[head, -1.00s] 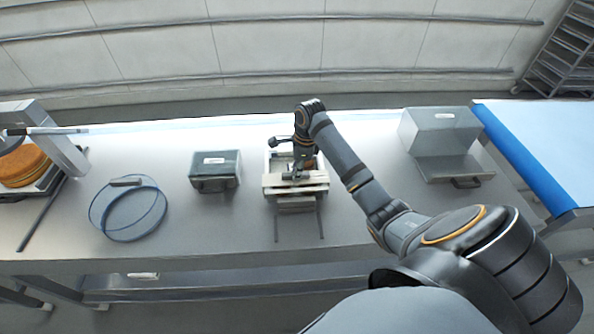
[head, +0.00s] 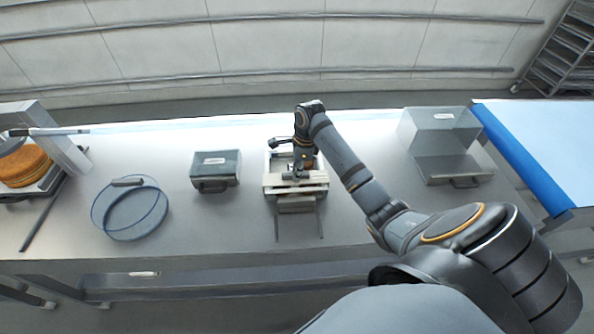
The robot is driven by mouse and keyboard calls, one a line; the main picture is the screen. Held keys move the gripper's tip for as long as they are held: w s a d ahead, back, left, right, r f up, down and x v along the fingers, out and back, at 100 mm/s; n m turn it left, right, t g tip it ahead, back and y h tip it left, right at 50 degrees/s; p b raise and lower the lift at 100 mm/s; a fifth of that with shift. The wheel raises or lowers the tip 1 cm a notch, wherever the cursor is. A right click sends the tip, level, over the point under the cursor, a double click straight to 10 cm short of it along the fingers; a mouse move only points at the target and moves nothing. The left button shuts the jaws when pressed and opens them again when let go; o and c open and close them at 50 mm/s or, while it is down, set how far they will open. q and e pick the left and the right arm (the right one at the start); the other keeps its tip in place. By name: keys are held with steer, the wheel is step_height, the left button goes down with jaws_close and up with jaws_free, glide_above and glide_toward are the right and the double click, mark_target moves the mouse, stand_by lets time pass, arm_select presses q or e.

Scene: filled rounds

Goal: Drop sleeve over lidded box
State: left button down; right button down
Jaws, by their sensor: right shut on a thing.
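The sleeve, a cream open frame (head: 312,189), is in the middle of the steel table in the head view. My right gripper (head: 298,172) is above its near part, shut on it, with the fingertips partly hidden by the wrist. The sleeve looks level and low. A grey block (head: 296,203) shows just in front of and below it, with two thin rails on the table. I cannot clearly make out the lidded box; whatever is inside the sleeve is mostly hidden by my gripper. My left gripper is not in view.
A grey box with a handle (head: 215,173) stands to the left, and a blue-rimmed hoop (head: 131,212) lies farther left. A larger grey case (head: 440,150) stands right. Round cakes (head: 25,166) are at far left. The table's front strip is mostly clear.

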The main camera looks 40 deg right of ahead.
steer(key=shift+f, duration=0.15)
steer(key=c, duration=1.2)
jaws_free()
steer(key=o, duration=0.5)
steer(key=shift+c, duration=0.2)
steer(key=shift+r, duration=3.5)
